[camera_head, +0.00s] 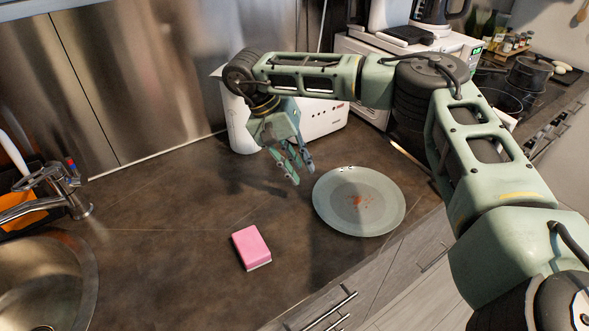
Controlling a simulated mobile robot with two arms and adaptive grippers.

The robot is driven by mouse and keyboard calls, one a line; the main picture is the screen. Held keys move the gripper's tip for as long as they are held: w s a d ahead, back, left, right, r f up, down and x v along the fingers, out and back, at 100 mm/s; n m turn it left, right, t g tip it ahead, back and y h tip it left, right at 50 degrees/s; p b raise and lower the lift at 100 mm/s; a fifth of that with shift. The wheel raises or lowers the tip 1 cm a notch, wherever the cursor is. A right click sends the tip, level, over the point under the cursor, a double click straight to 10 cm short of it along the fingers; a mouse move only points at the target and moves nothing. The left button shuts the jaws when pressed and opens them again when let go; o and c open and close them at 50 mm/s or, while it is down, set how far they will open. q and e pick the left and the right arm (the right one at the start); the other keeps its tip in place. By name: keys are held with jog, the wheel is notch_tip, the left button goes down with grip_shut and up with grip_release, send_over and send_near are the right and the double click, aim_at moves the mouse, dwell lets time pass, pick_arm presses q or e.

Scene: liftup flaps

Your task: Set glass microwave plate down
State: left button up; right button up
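The round glass microwave plate (335,205) lies flat on the dark countertop close to its front edge. It is pale and see-through, with a few reddish specks near its middle. My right gripper (303,176) hangs just beyond the plate's upper left rim, pointing down. Its fingers look apart and nothing shows between them. It appears clear of the plate. My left gripper is not in view.
A pink sponge (251,247) lies on the counter left of the plate. A sink (45,285) with a faucet (62,190) is at the left. A white toaster-like appliance (318,115) and a microwave (365,105) stand behind. The counter (170,220) between sink and plate is mostly clear.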

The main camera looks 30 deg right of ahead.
aim_at(319, 194)
dwell(0.4)
jog(key=shift+p+x, duration=0.7)
jog(key=shift+x, duration=3.3)
grip_shut()
